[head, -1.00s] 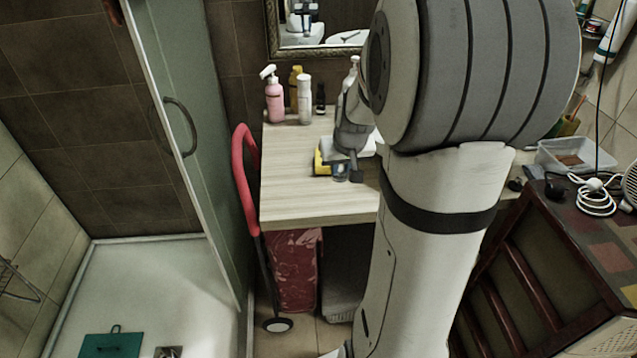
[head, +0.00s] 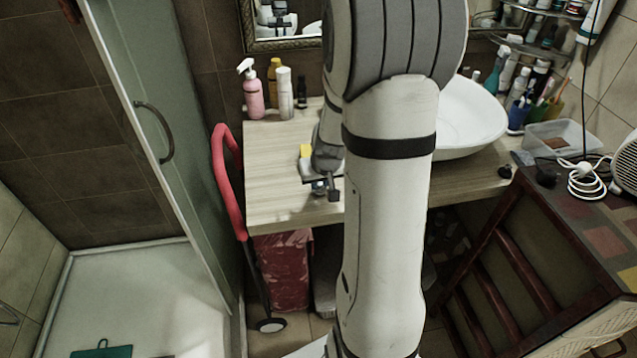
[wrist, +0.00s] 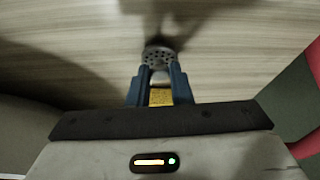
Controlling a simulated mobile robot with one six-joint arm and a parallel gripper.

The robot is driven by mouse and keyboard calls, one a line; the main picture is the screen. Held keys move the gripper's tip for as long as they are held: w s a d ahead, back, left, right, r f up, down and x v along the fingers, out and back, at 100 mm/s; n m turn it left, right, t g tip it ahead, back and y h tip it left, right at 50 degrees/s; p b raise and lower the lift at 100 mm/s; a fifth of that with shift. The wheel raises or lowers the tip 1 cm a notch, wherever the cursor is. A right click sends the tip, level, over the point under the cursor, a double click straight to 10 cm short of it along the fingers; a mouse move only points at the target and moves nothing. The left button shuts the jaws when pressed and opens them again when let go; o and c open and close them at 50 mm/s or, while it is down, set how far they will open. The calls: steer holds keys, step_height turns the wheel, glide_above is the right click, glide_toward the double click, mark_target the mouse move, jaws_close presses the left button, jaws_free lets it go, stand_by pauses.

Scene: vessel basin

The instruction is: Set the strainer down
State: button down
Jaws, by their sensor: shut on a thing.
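The strainer (wrist: 160,57) is a small round grey disc with dark holes, seen in the wrist view. My gripper (wrist: 160,72) has its two blue fingers shut on the strainer, at the near side of the disc. Light wood grain of the counter (wrist: 240,45) lies behind it, with a dark shadow beyond. I cannot tell whether the strainer touches the counter. In the head view my gripper (head: 325,188) is over the counter near its front edge, and the strainer cannot be made out there.
A pink pump bottle (head: 253,95) and other bottles stand at the counter's back left. A white basin (head: 468,118) is to the right, partly behind my arm. A red-handled cart (head: 226,180) stands against the counter's left side. The counter's left part is clear.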

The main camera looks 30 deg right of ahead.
steer(key=shift+f, duration=0.15)
steer(key=shift+f, duration=0.15)
steer(key=c, duration=1.3)
jaws_free()
steer(key=shift+s+r, duration=0.1)
steer(key=shift+r, duration=0.35)
steer(key=v, duration=1.1)
steer(key=s+a+r+n, duration=0.1)
steer(key=s+a+r, duration=0.1)
steer(key=s+a, duration=0.4)
steer(key=s+a+r+n+g+y, duration=0.1)
steer(key=s+a+r, duration=0.2)
steer(key=s+a, duration=0.4)
steer(key=shift+s+a+r+g+p, duration=0.15)
steer(key=shift+s+a+g+p, duration=0.25)
steer(key=shift+s, duration=0.3)
steer(key=shift+d, duration=0.15)
